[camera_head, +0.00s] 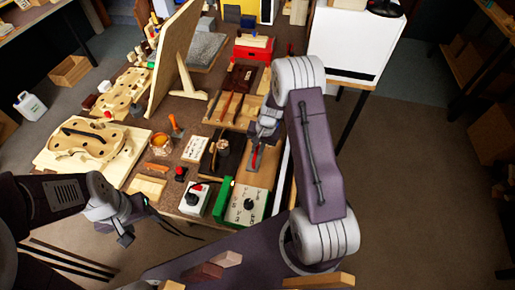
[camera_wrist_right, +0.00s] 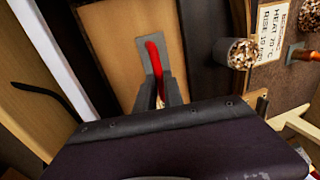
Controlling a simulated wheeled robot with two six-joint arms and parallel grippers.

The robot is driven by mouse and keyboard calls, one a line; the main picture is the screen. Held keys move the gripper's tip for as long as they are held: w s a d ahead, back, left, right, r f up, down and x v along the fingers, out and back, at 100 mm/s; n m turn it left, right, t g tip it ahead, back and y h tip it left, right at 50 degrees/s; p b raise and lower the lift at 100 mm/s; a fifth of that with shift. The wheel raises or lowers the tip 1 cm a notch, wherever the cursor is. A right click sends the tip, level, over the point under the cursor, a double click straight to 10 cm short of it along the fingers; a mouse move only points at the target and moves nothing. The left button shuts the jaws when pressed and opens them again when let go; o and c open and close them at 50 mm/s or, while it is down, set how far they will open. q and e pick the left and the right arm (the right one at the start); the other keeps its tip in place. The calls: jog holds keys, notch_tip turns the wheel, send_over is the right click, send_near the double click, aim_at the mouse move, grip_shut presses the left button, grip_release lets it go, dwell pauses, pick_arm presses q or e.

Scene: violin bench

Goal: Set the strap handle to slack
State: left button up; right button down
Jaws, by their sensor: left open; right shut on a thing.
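The strap handle is a red lever (camera_wrist_right: 155,62) on a grey metal plate, mounted on a light wooden board (camera_wrist_right: 112,40). In the head view the red handle (camera_head: 255,159) shows just below my right gripper (camera_head: 259,146). In the right wrist view my right gripper (camera_wrist_right: 159,94) has its two grey fingers on either side of the red lever, shut on it. The lower part of the lever is hidden between the fingers. My left gripper (camera_head: 125,234) is open and empty, off the near left edge of the bench.
A green and white box with a black dial (camera_head: 246,205) stands near the handle's board. A smaller white switch box (camera_head: 195,199) is to its left. Violin bodies (camera_head: 90,142) lie at left. A printed card (camera_wrist_right: 271,30) is beside a speckled cylinder (camera_wrist_right: 238,54).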

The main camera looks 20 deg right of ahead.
aim_at(249, 158)
jog(key=shift+w, duration=0.1)
jog(key=shift+w+a+r+p, duration=0.1)
jog(key=shift+w+a+p, duration=0.35)
jog(key=shift+w+a, duration=0.7)
jog(key=shift+s, duration=0.2)
jog(key=c, duration=1.6)
grip_release()
jog(key=shift+a, duration=0.1)
jog(key=shift+o, duration=0.7)
jog(key=shift+w+a, duration=0.1)
jog(key=shift+a, duration=0.05)
